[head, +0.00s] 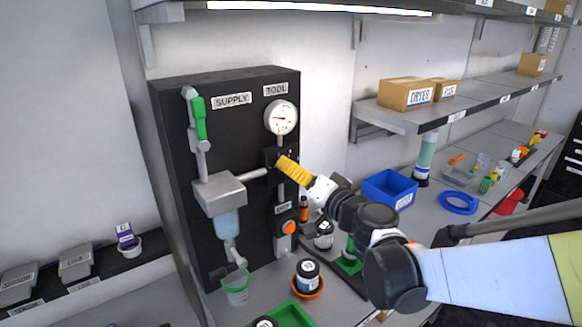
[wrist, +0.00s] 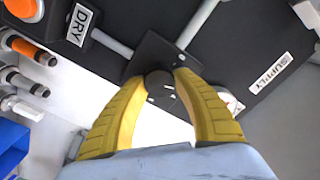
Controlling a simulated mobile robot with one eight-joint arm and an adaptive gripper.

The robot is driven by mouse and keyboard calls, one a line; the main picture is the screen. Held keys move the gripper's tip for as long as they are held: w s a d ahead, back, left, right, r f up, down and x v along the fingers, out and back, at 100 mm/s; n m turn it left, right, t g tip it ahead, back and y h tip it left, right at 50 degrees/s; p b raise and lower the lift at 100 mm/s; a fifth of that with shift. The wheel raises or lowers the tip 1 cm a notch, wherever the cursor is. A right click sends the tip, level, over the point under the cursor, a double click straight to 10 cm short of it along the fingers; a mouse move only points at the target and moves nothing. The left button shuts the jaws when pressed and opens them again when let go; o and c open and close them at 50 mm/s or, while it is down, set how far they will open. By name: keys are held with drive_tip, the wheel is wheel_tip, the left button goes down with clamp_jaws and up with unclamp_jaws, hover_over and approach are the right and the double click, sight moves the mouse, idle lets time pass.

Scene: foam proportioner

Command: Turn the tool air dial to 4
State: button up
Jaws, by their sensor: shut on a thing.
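The tool air dial is a dark round knob (wrist: 160,86) with small white marks, standing on a black square plate (wrist: 150,52) in the wrist view. My gripper (wrist: 170,78) has its yellow fingers shut on the knob, one on each side. In the head view my gripper (head: 281,160) reaches the black panel (head: 243,150) from the right and hides most of the knob. The white round gauge (head: 281,118) under the TOOL label (head: 275,90) has a red needle pointing left. I cannot read the dial setting.
A green-handled valve (head: 198,117) and a grey filter block (head: 220,194) with a clear bowl are left on the panel. An orange knob (head: 290,228) is below my gripper. Jars (head: 308,272) and a blue bin (head: 389,187) stand on the bench.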

drive_tip(key=m, duration=0.8)
drive_tip(key=shift+w, duration=0.1)
drive_tip(key=shift+m, duration=0.3)
idle(0.4)
drive_tip(key=o, duration=1.2)
drive_tip(key=shift+f, duration=0.1)
drive_tip(key=v, duration=1.2)
